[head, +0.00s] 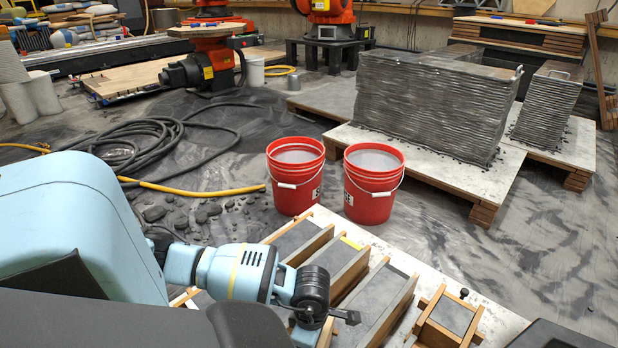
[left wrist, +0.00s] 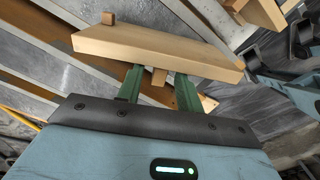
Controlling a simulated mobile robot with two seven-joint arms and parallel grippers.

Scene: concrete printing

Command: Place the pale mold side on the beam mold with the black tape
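The pale mold side (left wrist: 155,45) is a light wooden board close ahead in the left wrist view, with a small block (left wrist: 108,18) above it. My left gripper (left wrist: 160,88) has two green fingers, spread apart, with a short wooden block (left wrist: 160,77) of the board between them and gaps beside it. I cannot tell if the fingers touch the board. In the head view my left wrist (head: 240,270) is over the molds; the fingers and pale side are hidden. Long grey-filled molds lie there. One (head: 380,308) has a dark strip, apparently black tape (head: 398,271), at its far end.
The neighbouring mold has yellow tape (head: 350,242). A small mold (head: 447,317) with a black knob sits at the right on the pale board (head: 440,275). Two red buckets (head: 295,180) (head: 373,187) stand behind. A hose (head: 200,188) lies on the floor at left.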

